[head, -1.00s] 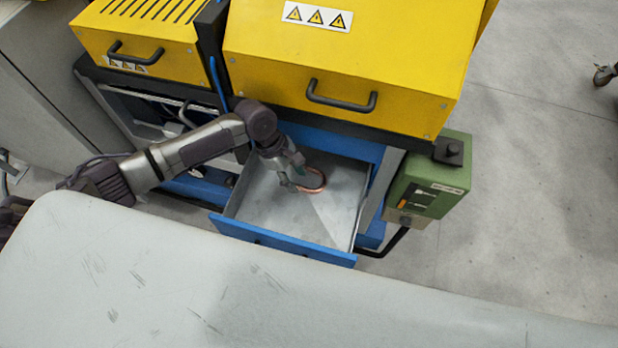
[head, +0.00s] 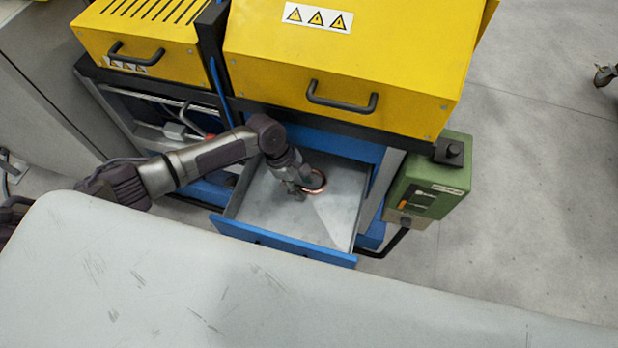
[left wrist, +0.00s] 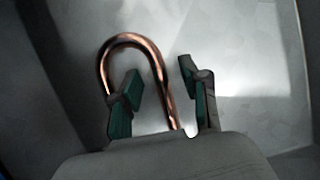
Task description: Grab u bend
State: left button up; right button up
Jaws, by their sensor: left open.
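The copper U bend (head: 316,182) lies in the open drawer (head: 333,215), partly hidden by my left gripper in the head view. In the left wrist view the U bend (left wrist: 134,42) shows its curved end away from the gripper, with its legs running back towards the palm. My left gripper (head: 305,192) is down in the drawer at the U bend. In the left wrist view its fingers (left wrist: 160,82) are open, one over the left leg and the other right of the right leg. I cannot tell whether they touch it. My right gripper is not in view.
The blue drawer front (head: 283,242) stands out below the yellow machine (head: 350,50). A green box (head: 428,180) is mounted to the right. A grey surface (head: 230,295) fills the foreground. The drawer floor right of the gripper is clear.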

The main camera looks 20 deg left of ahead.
pick_arm(q)
grip_shut()
